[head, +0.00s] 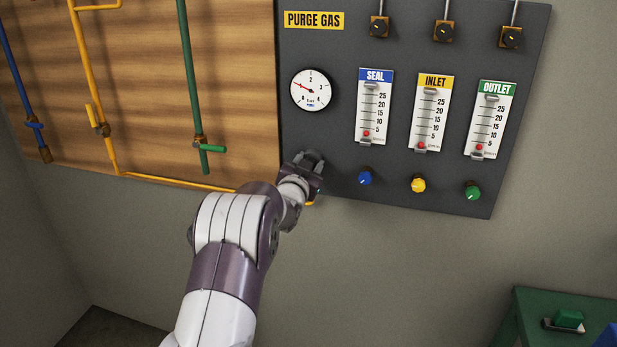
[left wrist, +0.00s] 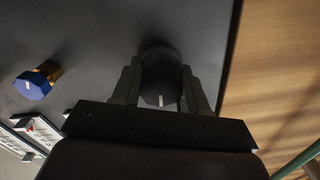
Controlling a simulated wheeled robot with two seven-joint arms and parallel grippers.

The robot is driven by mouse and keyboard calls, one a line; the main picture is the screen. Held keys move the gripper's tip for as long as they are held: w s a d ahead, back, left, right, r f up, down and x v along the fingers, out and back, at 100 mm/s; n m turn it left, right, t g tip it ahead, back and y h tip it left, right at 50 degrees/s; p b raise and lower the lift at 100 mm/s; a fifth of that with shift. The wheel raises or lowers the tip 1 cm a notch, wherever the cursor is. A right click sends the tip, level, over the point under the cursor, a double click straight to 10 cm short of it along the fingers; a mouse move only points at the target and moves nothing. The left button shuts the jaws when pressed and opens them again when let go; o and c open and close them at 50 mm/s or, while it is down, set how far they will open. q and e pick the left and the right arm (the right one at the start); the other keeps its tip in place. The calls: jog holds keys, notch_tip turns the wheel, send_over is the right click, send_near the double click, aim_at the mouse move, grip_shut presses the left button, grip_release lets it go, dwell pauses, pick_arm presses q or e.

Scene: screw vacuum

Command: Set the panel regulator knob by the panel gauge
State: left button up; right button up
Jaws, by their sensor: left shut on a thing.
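The panel gauge (head: 312,90) is a round white dial on the dark purge gas panel (head: 345,45). Its red needle points to the left and a little up, near the 1 mark. My left gripper (head: 312,160) is at the panel's lower left, below the gauge. In the left wrist view its two fingers (left wrist: 160,88) are shut on a round black knob (left wrist: 160,62), the panel regulator knob, with a white mark facing the camera. In the head view the gripper hides most of that knob. My right gripper is in neither view.
Blue (head: 365,178), yellow (head: 418,185) and green (head: 472,191) knobs sit right of my left gripper, under the SEAL (head: 374,105), INLET (head: 430,115) and OUTLET (head: 489,120) flowmeters. Coloured pipes run on the wooden board (head: 240,90) at left. A green bench (head: 540,310) stands at lower right.

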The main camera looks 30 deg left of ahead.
pick_arm(q)
jog(key=m+b, duration=0.6)
jog(key=b, duration=0.2)
jog(key=shift+d+r+m+b, duration=0.1)
jog(key=shift+r+m+b, duration=0.05)
jog(key=shift+m+b, duration=0.65)
jog(key=shift+r+m+b, duration=0.1)
jog(key=shift+m+b, duration=0.6)
jog(key=shift+m, duration=0.1)
jog(key=o, duration=1.1)
jog(key=shift+d, duration=0.1)
jog(key=shift+c, duration=0.2)
jog(key=shift+d, duration=0.1)
jog(key=shift+f, duration=0.15)
jog(key=shift+s, duration=0.2)
jog(key=b+v, duration=0.2)
jog(key=v, duration=1)
